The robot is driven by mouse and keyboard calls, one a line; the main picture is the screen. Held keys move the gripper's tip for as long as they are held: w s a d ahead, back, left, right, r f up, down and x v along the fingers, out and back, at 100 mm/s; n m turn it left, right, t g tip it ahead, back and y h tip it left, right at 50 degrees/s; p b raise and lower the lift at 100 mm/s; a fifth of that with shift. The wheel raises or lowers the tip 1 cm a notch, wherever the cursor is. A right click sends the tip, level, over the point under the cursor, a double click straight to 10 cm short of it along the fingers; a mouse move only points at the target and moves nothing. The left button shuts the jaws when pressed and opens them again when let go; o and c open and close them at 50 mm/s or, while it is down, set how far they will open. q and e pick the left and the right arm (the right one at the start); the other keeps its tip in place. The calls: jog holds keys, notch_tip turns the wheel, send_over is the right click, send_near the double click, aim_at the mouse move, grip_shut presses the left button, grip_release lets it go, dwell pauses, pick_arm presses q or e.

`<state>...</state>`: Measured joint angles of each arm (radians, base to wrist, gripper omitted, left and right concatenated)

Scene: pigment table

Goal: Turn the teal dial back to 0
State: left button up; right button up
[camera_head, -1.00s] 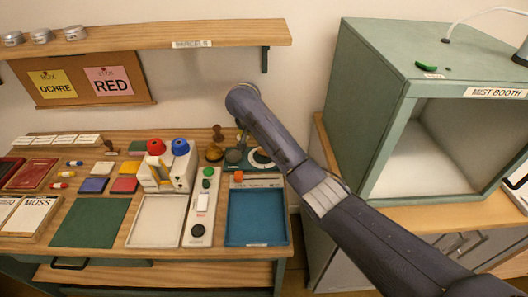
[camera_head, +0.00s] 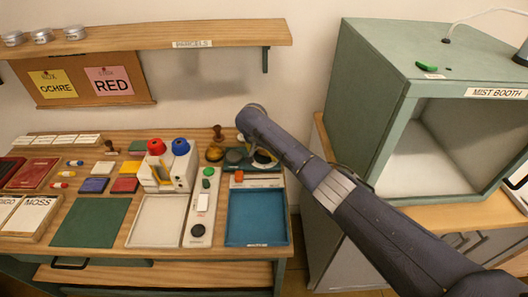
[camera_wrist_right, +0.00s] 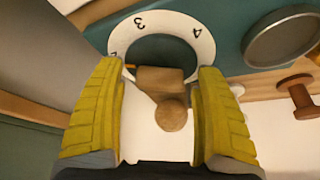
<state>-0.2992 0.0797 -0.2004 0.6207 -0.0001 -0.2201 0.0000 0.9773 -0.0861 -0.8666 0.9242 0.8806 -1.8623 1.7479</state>
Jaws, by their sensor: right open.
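The dial (camera_wrist_right: 206,48) shows in the right wrist view as a white ring with the numerals 3 and 4 around a dark teal centre. A brown piece with a rounded knob (camera_wrist_right: 171,115) reaches from the centre toward the camera. My right gripper (camera_wrist_right: 160,80) is open, with one yellow finger on each side of this piece; I cannot tell whether they touch it. In the head view the dial (camera_head: 262,162) sits at the back right of the table, largely hidden by my right arm and gripper. The pointer's reading is not clear. My left gripper is not in view.
A grey round pan (camera_head: 235,156) and dark stamp (camera_head: 217,132) stand left of the dial. The mist booth (camera_head: 375,110) stands to the right.

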jog(key=shift+c, duration=0.4)
jog(key=c, duration=1.2)
jog(key=shift+c, duration=0.2)
